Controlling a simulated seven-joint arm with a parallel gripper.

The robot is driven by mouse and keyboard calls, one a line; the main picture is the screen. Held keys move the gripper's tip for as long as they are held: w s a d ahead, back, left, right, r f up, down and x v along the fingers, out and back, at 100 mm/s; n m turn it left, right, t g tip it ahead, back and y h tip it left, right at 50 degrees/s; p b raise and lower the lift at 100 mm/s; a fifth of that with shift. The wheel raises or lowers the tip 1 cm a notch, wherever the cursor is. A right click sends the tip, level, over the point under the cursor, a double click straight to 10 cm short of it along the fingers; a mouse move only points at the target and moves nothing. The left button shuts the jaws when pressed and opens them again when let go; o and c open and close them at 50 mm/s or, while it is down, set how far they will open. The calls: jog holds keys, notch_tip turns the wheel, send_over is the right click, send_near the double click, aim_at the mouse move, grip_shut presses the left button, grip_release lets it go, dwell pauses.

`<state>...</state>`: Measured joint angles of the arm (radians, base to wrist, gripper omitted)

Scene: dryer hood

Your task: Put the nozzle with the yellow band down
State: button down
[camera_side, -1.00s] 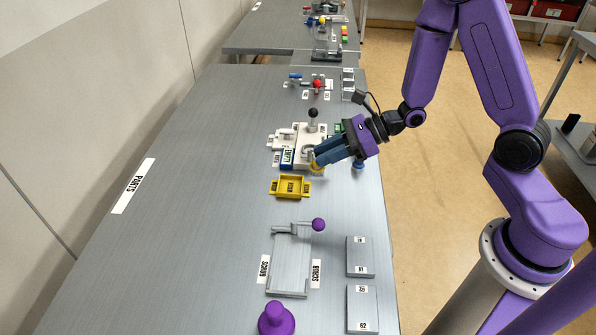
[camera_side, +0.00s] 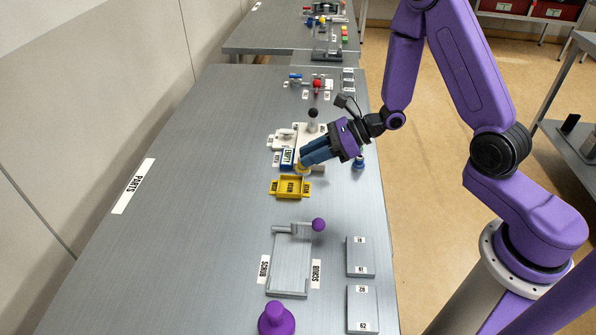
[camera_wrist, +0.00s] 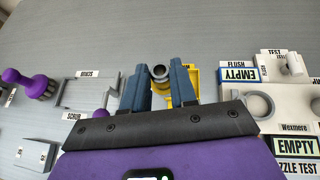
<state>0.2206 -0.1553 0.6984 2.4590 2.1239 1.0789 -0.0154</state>
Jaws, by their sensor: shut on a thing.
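My gripper (camera_side: 306,160) has its blue fingers shut on the nozzle with the yellow band (camera_side: 303,169). Only part of the nozzle shows in the side view, just behind the yellow tray (camera_side: 291,186). In the wrist view the nozzle (camera_wrist: 161,74) shows as a grey ring end between the two fingers of my gripper (camera_wrist: 161,85). A yellow part, seemingly the tray (camera_wrist: 195,76), shows behind the right finger. Whether the nozzle touches anything below it, I cannot tell.
A white test fixture (camera_wrist: 289,100) with labels stands close by, with a blue EMPTY tray (camera_side: 287,158) at its side. A blue-based nozzle (camera_side: 359,162) stands near the table's right edge. A grey scrub fixture (camera_side: 290,265) lies nearer the camera.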

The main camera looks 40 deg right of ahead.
jog(key=w+f, duration=0.2)
jog(key=f, duration=0.1)
jog(key=w+a+f, duration=0.1)
jog(key=w+f, duration=0.1)
jog(key=shift+f, duration=1.55)
jog(key=shift+f, duration=0.1)
jog(key=c, duration=0.9)
grip_release()
